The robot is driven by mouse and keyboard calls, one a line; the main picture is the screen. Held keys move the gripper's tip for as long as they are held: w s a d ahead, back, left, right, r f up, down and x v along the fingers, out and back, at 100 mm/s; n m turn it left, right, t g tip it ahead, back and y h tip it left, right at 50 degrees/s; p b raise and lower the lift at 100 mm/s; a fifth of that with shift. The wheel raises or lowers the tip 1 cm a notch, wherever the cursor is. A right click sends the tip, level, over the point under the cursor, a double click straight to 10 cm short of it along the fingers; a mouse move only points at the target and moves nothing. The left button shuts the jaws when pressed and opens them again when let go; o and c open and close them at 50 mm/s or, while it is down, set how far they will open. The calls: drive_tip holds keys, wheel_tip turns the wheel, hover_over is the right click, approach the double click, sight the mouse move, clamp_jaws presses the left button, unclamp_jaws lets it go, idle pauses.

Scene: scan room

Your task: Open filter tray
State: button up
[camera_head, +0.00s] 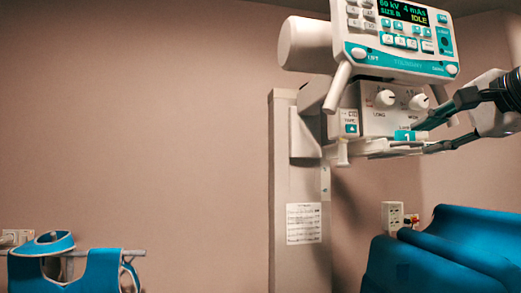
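The filter tray (380,147) is a thin pale slab under the white collimator box (375,118) of the x-ray head. A teal label marked "1" (404,136) shows at its right part. My gripper (424,138) comes in from the right, with one dark finger above and one below the label's right end. The fingers stand apart, with a visible gap between them. I cannot tell whether either finger touches the tray. How far the tray is out of its slot is not clear.
A control panel (400,40) with a lit screen hangs above the collimator, with handles at its sides. A grey column (285,180) stands to the left. Teal aprons (95,270) hang at lower left, and a teal covered seat or table (450,255) is at lower right.

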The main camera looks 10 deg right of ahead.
sight(415, 144)
drive_tip(key=shift+x, duration=2.55)
clamp_jaws()
drive_tip(key=shift+f, duration=0.1)
